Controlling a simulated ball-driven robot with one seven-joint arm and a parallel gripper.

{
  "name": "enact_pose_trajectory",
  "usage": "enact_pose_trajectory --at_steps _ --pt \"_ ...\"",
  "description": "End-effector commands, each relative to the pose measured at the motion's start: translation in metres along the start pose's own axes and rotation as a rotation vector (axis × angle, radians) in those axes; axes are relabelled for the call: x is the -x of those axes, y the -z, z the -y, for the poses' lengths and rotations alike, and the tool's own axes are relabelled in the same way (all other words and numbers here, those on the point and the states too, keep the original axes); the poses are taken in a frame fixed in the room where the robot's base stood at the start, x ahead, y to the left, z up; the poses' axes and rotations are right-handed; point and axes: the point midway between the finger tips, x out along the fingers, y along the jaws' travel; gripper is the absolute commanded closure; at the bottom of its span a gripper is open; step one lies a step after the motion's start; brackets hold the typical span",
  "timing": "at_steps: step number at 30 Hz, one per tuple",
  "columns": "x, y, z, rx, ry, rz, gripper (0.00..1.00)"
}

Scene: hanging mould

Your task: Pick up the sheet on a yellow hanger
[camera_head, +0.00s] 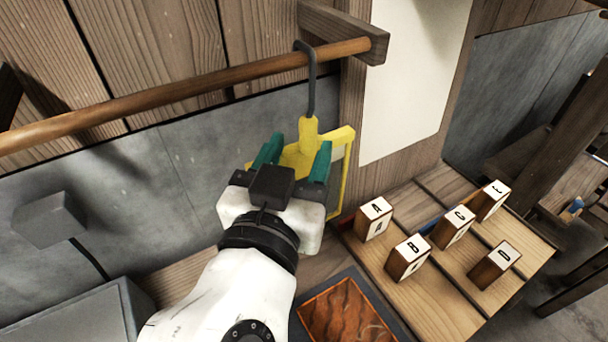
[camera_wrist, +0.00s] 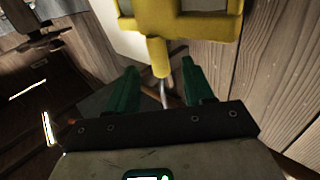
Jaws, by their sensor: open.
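The yellow hanger (camera_head: 309,130) hangs from a wooden rod (camera_head: 200,85) by a dark hook (camera_head: 311,80). Its yellow frame reaches down behind my gripper, and a greyish panel shows inside it, mostly hidden. My gripper (camera_head: 298,148) is open, its two green fingers pointing at the hanger just below the neck. In the wrist view, the yellow hanger (camera_wrist: 157,55) has its neck showing between the fingertips of my gripper (camera_wrist: 160,70), with the frame above. I see no clear contact; whether the neck lies fully between the fingers in depth, I cannot tell.
A bracket (camera_head: 345,30) holds the rod's right end against the plank wall. To the right, a wooden table (camera_head: 430,200) carries several lettered blocks (camera_head: 405,257). A dark-framed orange panel (camera_head: 345,315) lies below. A grey box (camera_head: 75,320) stands at lower left.

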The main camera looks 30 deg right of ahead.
Motion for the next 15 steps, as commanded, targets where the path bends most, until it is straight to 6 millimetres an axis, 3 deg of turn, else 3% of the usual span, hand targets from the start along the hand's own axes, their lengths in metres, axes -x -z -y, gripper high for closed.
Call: enact_pose_trajectory --at_steps 9,15 --pt "-0.042 0.003 -0.001 0.003 -0.003 0.000 0.48" --pt "-0.051 0.001 -0.001 0.001 -0.001 -0.001 0.48"
